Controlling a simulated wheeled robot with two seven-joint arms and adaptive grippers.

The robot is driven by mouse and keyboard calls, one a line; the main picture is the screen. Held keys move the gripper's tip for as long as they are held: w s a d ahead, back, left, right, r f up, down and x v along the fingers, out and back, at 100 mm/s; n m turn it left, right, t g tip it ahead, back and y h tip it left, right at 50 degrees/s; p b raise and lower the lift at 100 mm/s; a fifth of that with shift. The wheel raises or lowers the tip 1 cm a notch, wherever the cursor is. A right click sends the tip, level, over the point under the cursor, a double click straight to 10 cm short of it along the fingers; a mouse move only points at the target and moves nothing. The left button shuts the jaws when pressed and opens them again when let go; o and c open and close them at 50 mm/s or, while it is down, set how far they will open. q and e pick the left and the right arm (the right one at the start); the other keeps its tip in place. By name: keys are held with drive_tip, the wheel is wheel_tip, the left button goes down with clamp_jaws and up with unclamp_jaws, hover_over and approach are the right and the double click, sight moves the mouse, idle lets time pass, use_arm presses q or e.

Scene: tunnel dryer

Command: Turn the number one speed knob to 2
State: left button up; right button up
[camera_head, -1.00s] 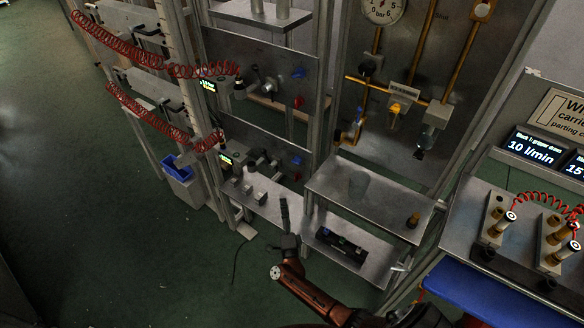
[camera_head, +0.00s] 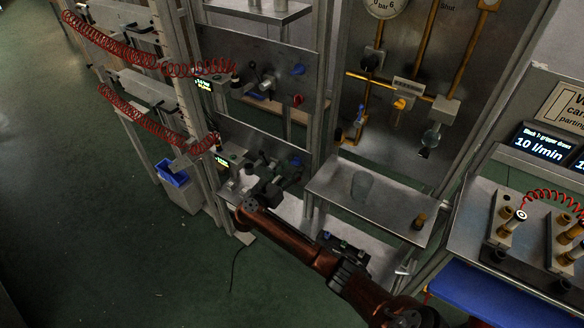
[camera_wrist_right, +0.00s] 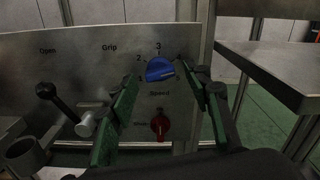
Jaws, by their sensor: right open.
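The lower panel's blue knob (camera_head: 296,160) is beyond my right gripper (camera_head: 275,175) in the head view. In the right wrist view this blue speed knob (camera_wrist_right: 160,69) sits under the marks 2 and 3, with "Speed" printed below. I cannot tell exactly which mark it points to. My right gripper (camera_wrist_right: 170,88) is open, one green-padded finger on each side of the knob's line in that view. It looks empty, and I see no clear contact. A similar blue knob (camera_head: 298,69) is on the upper panel. My left gripper is not in view.
A red knob (camera_wrist_right: 160,126) sits below the blue one. A black-balled lever (camera_wrist_right: 46,90) is at the panel's left. A metal shelf (camera_wrist_right: 282,75) juts out at the right. Red coiled hoses (camera_head: 150,120) hang at the left. Green floor is free in front.

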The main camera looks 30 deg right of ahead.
drive_tip(key=shift+w+d, duration=0.2)
drive_tip(key=shift+d, duration=0.4)
drive_tip(key=c, duration=1.2)
